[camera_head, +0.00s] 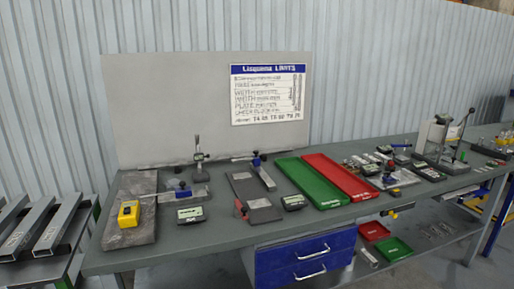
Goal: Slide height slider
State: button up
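On the long grey table (225,222) stands a small upright gauge (198,158) with a thin post and a dark body, left of the middle. It looks like a height gauge, but the part that slides is too small to make out. In front of it lies a flat metal piece with a blue knob (181,188). Another blue-topped piece (257,162) is attached to a slanted metal bar (264,177). I cannot tell which of these carries the height slider. My gripper is not in view.
A yellow box (128,213) sits on a dark plate (144,187) at the left. Green (314,184) and red (341,178) trays lie mid-table. A press-like stand (450,145) is at the right. Blue drawers (307,259) hang below. Bare tabletop shows along the front edge.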

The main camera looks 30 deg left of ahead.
aim_at(199, 156)
jog(key=i, duration=1.7)
jog(key=u, duration=1.05)
jog(key=i, duration=0.85)
jog(key=u, duration=1.3)
jog(key=i, duration=0.3)
jog(key=u, duration=0.2)
jog(key=k, duration=1.25)
jog(key=u, duration=0.9)
jog(key=i, duration=1.25)
jog(key=z, duration=0.05)
